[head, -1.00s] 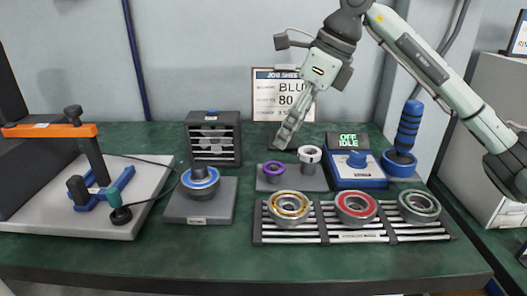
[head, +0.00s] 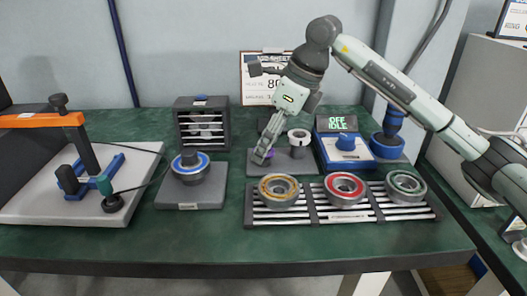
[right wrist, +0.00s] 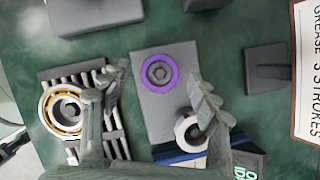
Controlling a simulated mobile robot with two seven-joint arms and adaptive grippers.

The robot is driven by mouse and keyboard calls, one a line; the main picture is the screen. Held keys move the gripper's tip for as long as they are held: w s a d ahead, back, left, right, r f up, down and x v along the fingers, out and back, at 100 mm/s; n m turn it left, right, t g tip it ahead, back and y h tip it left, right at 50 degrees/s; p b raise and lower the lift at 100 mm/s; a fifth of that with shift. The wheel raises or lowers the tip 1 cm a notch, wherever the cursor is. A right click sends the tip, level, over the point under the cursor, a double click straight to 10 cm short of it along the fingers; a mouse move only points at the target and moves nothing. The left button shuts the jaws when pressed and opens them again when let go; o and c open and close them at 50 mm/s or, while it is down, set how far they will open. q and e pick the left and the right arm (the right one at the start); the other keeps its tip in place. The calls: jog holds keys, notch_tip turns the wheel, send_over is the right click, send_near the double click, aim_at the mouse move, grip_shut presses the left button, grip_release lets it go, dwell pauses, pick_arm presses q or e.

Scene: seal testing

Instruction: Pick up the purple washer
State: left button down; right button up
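The purple washer (right wrist: 145,73) sits around a short peg on a grey plate (right wrist: 150,112), seen from above in the right wrist view. In the head view only a sliver of the washer (head: 271,154) shows beside my right fingers. My right gripper (right wrist: 160,77) is open, with one finger on each side of the washer and apart from it in the picture. In the head view the right gripper (head: 262,156) points down at the plate's left part. How far the fingertips are above the plate is hard to tell. My left gripper is not in view.
A white washer (head: 299,134) stands on a taller post close to my right finger. A rack with gold (head: 279,187), red (head: 345,185) and green (head: 405,183) bearings lies in front.

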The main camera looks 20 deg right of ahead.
jog(key=c, duration=1.1)
jog(key=shift+r, duration=0.1)
